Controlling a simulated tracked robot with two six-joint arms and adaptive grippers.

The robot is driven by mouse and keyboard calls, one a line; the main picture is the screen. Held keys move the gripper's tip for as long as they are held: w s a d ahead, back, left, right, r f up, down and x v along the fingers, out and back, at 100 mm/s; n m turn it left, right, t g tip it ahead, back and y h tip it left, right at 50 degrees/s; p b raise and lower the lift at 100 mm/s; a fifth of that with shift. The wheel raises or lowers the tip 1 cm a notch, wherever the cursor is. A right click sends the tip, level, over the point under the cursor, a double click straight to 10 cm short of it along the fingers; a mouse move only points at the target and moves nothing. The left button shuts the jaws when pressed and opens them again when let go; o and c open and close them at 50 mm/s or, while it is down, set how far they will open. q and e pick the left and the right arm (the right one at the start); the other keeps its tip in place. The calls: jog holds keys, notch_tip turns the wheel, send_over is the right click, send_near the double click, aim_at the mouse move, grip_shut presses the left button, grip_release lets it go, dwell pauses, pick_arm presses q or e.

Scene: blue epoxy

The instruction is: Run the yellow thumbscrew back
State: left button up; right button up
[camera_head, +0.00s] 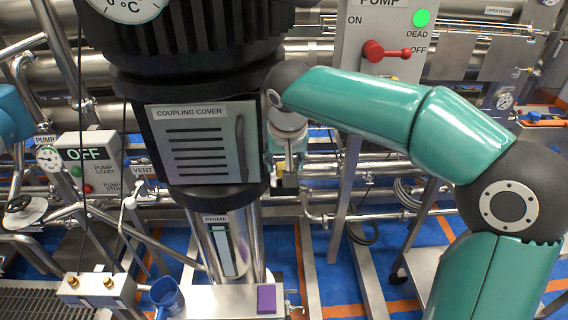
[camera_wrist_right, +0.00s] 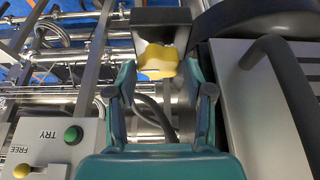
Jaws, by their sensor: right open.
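The yellow thumbscrew (camera_wrist_right: 158,61) shows in the right wrist view, against the lower face of a dark block (camera_wrist_right: 161,18). My right gripper (camera_wrist_right: 160,75) is open. Its two teal fingers stand to the left and right of the thumbscrew, with visible gaps. I cannot tell whether the thumbscrew lies between the fingertips or just past them.
The cover's dark handle (camera_head: 241,147) also rises close to the right finger in the wrist view (camera_wrist_right: 292,85). A panel marked TRY and FREE (camera_wrist_right: 50,140) is at lower left there. A red switch handle (camera_head: 385,51) is behind my arm. Pipes and posts fill the background.

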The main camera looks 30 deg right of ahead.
jog(key=shift+w+d+f, duration=0.1)
jog(key=shift+d+f, duration=0.05)
jog(key=shift+f, duration=0.3)
jog(key=c, duration=0.9)
jog(key=shift+o, duration=0.2)
jog(key=shift+n, duration=0.3)
jog(key=n, duration=0.1)
jog(key=n+y, duration=0.1)
jog(key=n, duration=0.1)
jog(key=shift+d+r+t+y, duration=0.1)
jog(key=shift+t+y, duration=0.2)
jog(key=shift+t, duration=0.1)
jog(key=n+y+p, duration=0.1)
jog(key=n, duration=0.2)
jog(key=n+y+p, duration=0.1)
jog(key=n, duration=0.2)
jog(key=shift+d+n, duration=0.1)
jog(key=shift+n, duration=0.2)
